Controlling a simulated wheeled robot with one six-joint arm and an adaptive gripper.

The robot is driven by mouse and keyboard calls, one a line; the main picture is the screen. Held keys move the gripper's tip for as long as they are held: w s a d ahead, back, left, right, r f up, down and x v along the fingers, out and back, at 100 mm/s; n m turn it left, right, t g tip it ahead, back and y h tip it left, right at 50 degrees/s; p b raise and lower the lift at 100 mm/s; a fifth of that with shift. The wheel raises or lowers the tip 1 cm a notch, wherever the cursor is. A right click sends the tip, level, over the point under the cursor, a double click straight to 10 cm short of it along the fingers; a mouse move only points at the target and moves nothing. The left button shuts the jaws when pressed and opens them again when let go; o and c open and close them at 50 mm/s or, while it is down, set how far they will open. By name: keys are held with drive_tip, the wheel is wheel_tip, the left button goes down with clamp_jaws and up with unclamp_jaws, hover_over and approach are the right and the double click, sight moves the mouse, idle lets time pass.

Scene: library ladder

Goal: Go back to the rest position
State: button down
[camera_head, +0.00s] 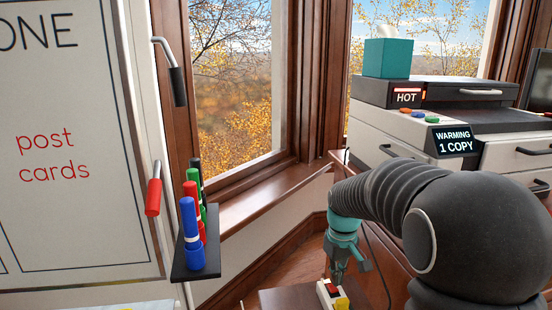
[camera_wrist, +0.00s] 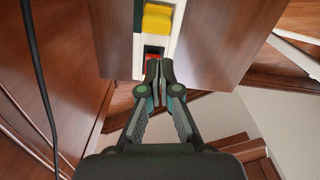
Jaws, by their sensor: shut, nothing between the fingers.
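My gripper (camera_wrist: 166,78) is shut and empty in the wrist view, its fingertips together just at the near end of a white power strip. That strip (camera_wrist: 182,30) carries a yellow block (camera_wrist: 157,18) and a red lit switch (camera_wrist: 152,62); the fingertips partly cover the switch. I cannot tell whether they touch it. In the head view my gripper (camera_head: 348,278) points down over the strip (camera_head: 324,294), at the lower middle, with the yellow block (camera_head: 342,303) beside it. My dark arm reaches in from the right.
A whiteboard (camera_head: 70,200) with a black marker tray (camera_head: 204,268) is at left. A dark cable (camera_wrist: 38,75) hangs beside my gripper.

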drive_tip(key=s+r+m+t, duration=0.2)
drive_tip(key=s+r, duration=0.3)
drive_tip(key=s, duration=0.7)
drive_tip(key=s+r+m+t, duration=0.2)
drive_tip(key=s+r+t, duration=0.1)
drive_tip(key=s, duration=0.9)
drive_tip(key=shift+s+r+t, duration=0.3)
drive_tip(key=shift+s+r, duration=0.1)
drive_tip(key=shift+r, duration=0.45)
